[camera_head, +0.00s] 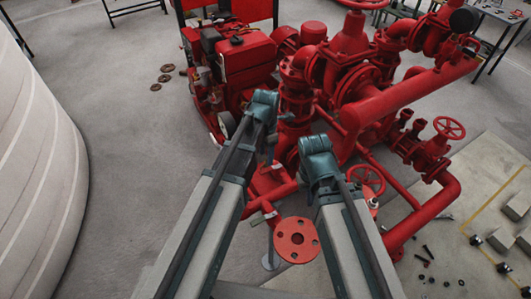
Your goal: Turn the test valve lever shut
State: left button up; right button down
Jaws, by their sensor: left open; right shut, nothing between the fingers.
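The red pumpset (345,75) fills the middle and right of the head view. I cannot pick out the test valve lever for certain. My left gripper (269,158) hangs under the end of my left arm, small and mostly hidden, open, over the red pipes. My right arm reaches in beside the flange, and its gripper is hidden behind the arm.
Red handwheels stand right of my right arm (367,181) and farther right (449,127). A red engine (243,62) is behind my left arm. A large pale tank (40,170) stands left. Loose small parts (428,252) lie on the floor at lower right.

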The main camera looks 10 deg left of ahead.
pick_arm(q)
notch_tip(320, 180, up, 7)
jog(key=p, duration=0.6)
jog(key=s+a+m, duration=0.4)
jog(key=s+m, duration=0.1)
jog(key=m, duration=0.8)
jog(key=s+a+m, duration=0.3)
jog(key=s+m, duration=0.1)
jog(key=m, duration=0.9)
jog(key=s+d+f+m+y+b, duration=0.1)
jog(key=s+d+m, duration=0.3)
jog(key=d, duration=0.7)
jog(key=shift+s+f+b, duration=0.2)
jog(key=shift+s+b, duration=0.2)
jog(key=shift+s, duration=0.55)
